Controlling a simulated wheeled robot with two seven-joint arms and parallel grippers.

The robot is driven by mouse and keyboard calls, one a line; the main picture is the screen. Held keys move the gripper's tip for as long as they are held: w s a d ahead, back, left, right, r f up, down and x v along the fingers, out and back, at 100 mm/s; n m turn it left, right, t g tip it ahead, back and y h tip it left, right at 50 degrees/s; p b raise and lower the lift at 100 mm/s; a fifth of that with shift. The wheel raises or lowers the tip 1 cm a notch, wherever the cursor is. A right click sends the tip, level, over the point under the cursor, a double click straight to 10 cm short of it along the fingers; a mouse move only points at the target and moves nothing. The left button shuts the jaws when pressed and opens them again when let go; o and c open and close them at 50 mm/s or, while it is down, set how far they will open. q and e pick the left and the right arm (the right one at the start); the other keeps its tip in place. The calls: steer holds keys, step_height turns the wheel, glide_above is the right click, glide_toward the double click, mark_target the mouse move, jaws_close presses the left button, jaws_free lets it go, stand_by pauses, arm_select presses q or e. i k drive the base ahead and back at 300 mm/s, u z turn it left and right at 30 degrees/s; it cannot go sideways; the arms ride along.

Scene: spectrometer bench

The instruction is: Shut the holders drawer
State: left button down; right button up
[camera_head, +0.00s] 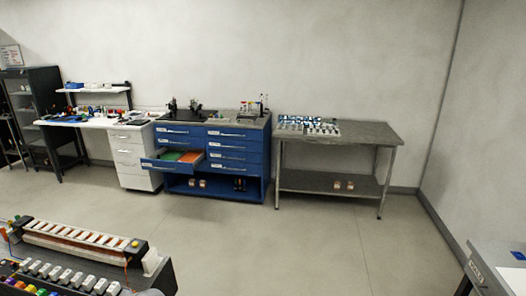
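A blue drawer cabinet (213,148) stands against the far wall, well away from me. One drawer (168,165) in its left column is pulled out toward me. Green and orange things (182,156) lie inside this open drawer. Its label is too small to read, so I cannot tell if it is the holders drawer. The cabinet's other drawers look shut. Neither of my grippers shows in the head view.
A grey metal table (362,134) with small parts on top stands right of the cabinet. A white drawer unit (134,156) and desk stand to its left. A bench with a row of blocks (76,242) is at the near left. The floor (290,235) between is clear.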

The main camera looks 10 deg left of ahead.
mark_target(190, 158)
steer(key=u, duration=0.3)
steer(key=i, duration=2)
steer(key=u, duration=0.55)
steer(key=i, duration=2.25)
steer(key=u, duration=0.3)
steer(key=i, duration=1.8)
